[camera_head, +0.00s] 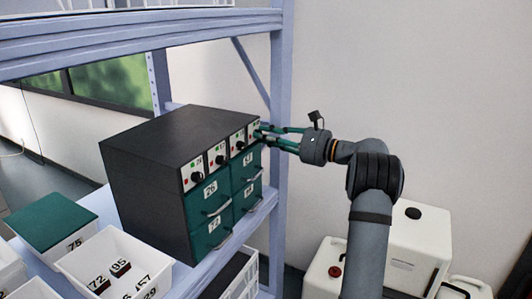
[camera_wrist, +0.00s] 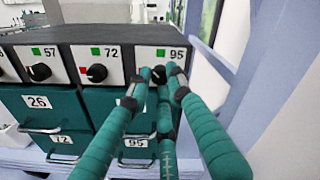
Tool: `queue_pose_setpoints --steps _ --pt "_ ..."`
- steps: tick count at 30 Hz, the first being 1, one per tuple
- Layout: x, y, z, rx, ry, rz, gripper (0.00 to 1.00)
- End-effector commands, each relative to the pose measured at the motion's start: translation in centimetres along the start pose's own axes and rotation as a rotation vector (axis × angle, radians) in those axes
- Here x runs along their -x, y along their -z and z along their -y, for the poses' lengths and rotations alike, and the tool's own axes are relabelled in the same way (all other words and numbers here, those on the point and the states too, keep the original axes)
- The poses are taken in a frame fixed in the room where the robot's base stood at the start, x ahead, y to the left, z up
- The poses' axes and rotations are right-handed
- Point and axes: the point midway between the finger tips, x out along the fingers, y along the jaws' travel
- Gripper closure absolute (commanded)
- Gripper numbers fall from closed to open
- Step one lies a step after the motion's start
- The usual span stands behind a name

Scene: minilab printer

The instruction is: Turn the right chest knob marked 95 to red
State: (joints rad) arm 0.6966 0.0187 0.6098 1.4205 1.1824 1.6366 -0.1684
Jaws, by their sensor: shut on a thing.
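The dark chest (camera_head: 150,165) has green drawers and a row of white knob panels along its top front. In the wrist view, the rightmost panel, marked 95 (camera_wrist: 177,54), has a green square (camera_wrist: 160,53) above its black knob (camera_wrist: 158,74). My gripper (camera_wrist: 162,74) is shut on this knob, its green fingers around it and hiding much of it. Any red mark on this panel is hidden. In the head view my gripper (camera_head: 264,131) reaches the chest's right end from the right, and the knob there is hard to make out.
The neighbouring knob marked 72 (camera_wrist: 97,73) has a red mark at its left, and the knob marked 57 (camera_wrist: 41,72) is further left. Drawer handles (camera_wrist: 133,164) stick out below. A shelf post (camera_head: 281,90) stands close behind my gripper. White bins (camera_head: 85,258) stand front left.

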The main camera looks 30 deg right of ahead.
Motion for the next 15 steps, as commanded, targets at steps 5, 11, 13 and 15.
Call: queue_pose_setpoints --steps 5,11,13,15 --pt "-0.03 0.60 -0.65 0.173 -0.002 0.000 1.00" --pt "-0.05 0.54 -0.59 0.361 -0.002 0.000 1.00" --pt "-0.02 0.52 -0.53 0.424 -0.002 0.000 1.00" --pt "-0.01 0.48 -0.48 0.483 -0.001 0.000 1.00"
